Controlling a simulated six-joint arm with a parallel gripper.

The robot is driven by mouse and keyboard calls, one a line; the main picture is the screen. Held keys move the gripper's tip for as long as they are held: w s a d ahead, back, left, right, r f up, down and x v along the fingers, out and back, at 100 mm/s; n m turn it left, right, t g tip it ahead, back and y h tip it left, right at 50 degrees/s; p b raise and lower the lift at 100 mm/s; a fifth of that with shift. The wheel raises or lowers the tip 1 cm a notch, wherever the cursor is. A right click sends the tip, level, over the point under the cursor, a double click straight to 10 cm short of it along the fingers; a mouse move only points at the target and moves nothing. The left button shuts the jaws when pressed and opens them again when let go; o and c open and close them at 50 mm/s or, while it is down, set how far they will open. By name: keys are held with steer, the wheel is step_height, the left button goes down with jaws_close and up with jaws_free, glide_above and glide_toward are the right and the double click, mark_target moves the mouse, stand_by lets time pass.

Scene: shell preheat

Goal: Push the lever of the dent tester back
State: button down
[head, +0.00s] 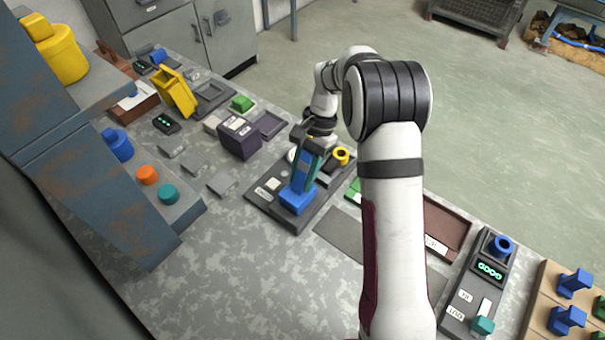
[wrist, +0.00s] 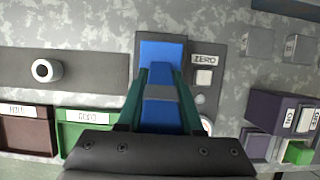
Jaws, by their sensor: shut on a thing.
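A dark-based device (head: 262,196) stands in the middle of the bench, with a ZERO label (wrist: 206,59), a pale button (wrist: 204,77) and a yellow ring (head: 341,155). It looks like the dent tester, but no readable name confirms this. A blue block (head: 297,199) rises from its base. My gripper (head: 303,172) reaches down over it. In the wrist view, its teal fingers (wrist: 160,78) are shut on a blue upright part with a grey band (wrist: 161,93). I cannot tell for certain whether this part is the lever. My gripper hides much of it.
A dark purple box (head: 238,138) stands behind the device. A unit with a GOOD display (head: 490,271) is at the right. A brown tray (head: 446,226) lies behind my arm. A rusty blue-grey shelf (head: 80,130) rises at the left. The bench at front left is clear.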

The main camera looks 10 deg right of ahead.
mark_target(295, 192)
stand_by(0.3)
steer(key=t+h, duration=0.1)
steer(key=s+a+t+h, duration=0.1)
steer(key=t+h, duration=0.1)
steer(key=shift+s+a+r, duration=0.15)
steer(key=shift+s+r, duration=0.05)
steer(key=shift+s+a+f+t+h, duration=0.15)
steer(key=shift+s+a+t+h, duration=0.2)
steer(key=shift+t+h, duration=0.5)
steer(key=shift+s+a+f+t+h, duration=0.1)
steer(key=shift+s+a+t+h, duration=0.25)
steer(key=shift+t+h, duration=0.5)
steer(key=c, duration=0.6)
jaws_free()
steer(key=shift+o, duration=0.2)
steer(key=v, duration=1.5)
steer(key=shift+r, duration=0.35)
